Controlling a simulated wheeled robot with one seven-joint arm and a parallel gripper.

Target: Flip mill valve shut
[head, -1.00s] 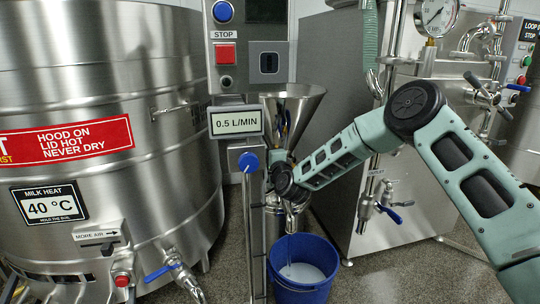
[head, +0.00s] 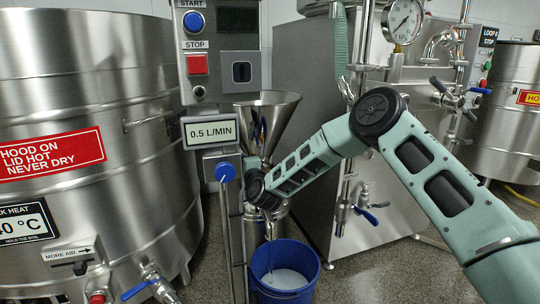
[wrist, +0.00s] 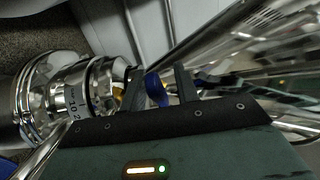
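The mill has a steel funnel hopper (head: 265,112) above its body, partly hidden behind my arm in the head view. In the wrist view, the steel mill fitting (wrist: 72,95) with a printed ring lies to the left. A blue valve handle (wrist: 155,89) shows between the fingers of my gripper (wrist: 159,88), closer to the left finger. The fingers are apart, and I cannot tell whether either touches the handle. A blue bucket (head: 313,270) holding pale liquid stands under the mill.
A control panel (head: 209,62) with a blue start and a red stop button stands left of the hopper. A blue knob (head: 225,172) sits below the 0.5 L/MIN sign. A large steel tank (head: 75,95) fills the left. Another blue-handled valve (head: 366,214) hangs on the right machine.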

